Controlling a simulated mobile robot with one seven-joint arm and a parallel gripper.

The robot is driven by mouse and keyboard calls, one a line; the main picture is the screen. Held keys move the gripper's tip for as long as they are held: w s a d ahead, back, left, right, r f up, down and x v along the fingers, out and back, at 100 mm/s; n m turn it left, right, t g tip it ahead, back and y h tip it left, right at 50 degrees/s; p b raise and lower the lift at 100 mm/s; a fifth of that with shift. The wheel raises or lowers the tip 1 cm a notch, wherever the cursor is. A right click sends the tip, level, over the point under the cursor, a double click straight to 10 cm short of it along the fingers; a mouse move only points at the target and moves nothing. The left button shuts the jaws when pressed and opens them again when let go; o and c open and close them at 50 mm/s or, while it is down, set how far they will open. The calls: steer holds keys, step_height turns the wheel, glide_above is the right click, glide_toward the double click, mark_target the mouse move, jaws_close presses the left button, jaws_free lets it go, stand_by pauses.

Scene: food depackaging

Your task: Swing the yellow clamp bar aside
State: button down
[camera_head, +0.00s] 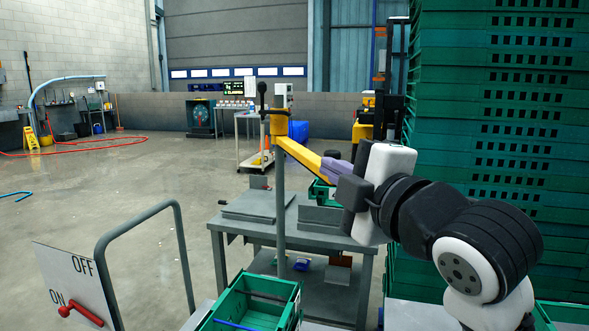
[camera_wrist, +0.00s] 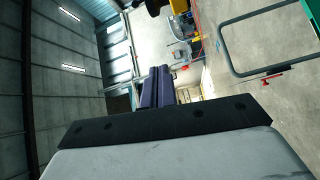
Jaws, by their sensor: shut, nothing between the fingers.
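The yellow clamp bar (camera_head: 302,154) slopes down to the right from a yellow collar on a grey upright post (camera_head: 280,210). A black-knobbed handle (camera_head: 262,92) stands at the collar. My gripper (camera_head: 330,167) has purple fingers, which lie at the bar's lower right end in the head view. I cannot tell whether they touch the bar or only overlap it in the picture. In the wrist view the purple fingers (camera_wrist: 155,86) are together with nothing held between them. The bar cannot be clearly made out in the wrist view.
The post stands at a grey metal table (camera_head: 230,225). A tall stack of green crates (camera_head: 480,120) rises close to the right of my arm. An open green crate (camera_head: 295,300), a grey rail (camera_head: 180,230) and an ON/OFF panel (camera_head: 65,285) are in front. The floor at left is open.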

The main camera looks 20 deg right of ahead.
steer(key=w+a+p, duration=0.2)
steer(key=w+p, duration=0.1)
steer(key=w, duration=0.7)
steer(key=shift+s+d+f, duration=0.1)
steer(key=shift+s+d, duration=0.15)
steer(key=shift+d, duration=0.8)
steer(key=shift+s+d, duration=0.2)
steer(key=shift+d, duration=0.85)
steer(key=shift+d, duration=0.1)
